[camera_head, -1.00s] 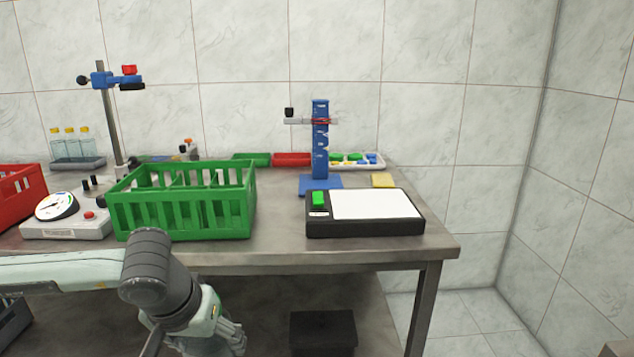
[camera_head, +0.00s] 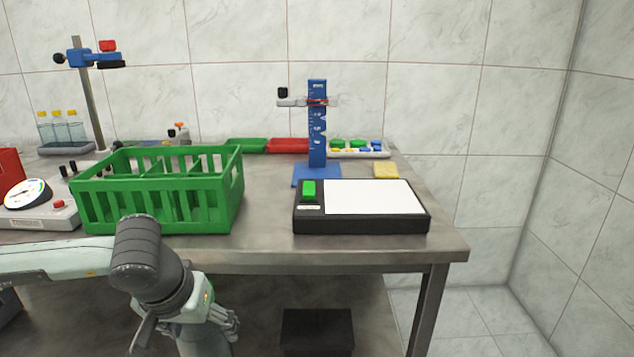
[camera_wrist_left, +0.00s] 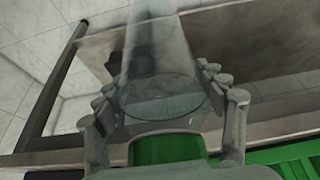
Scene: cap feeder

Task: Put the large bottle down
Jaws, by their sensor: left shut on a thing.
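In the left wrist view, the large bottle (camera_wrist_left: 160,75) is clear and see-through. It lies between the fingers of my left gripper (camera_wrist_left: 165,105), which is shut on it. A green piece (camera_wrist_left: 168,148) shows close to the palm; I cannot tell whether it belongs to the bottle. In the head view, my left gripper (camera_head: 222,322) hangs in front of the table's front edge, below the top. The bottle cannot be made out there. My right gripper is not in view.
The metal table (camera_head: 262,245) bears a green crate (camera_head: 160,205) with dividers and a black device with a white plate (camera_head: 372,197). Behind it stands a blue height gauge (camera_head: 317,125). Bare tabletop lies between crate and device. A black box (camera_head: 317,332) sits below.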

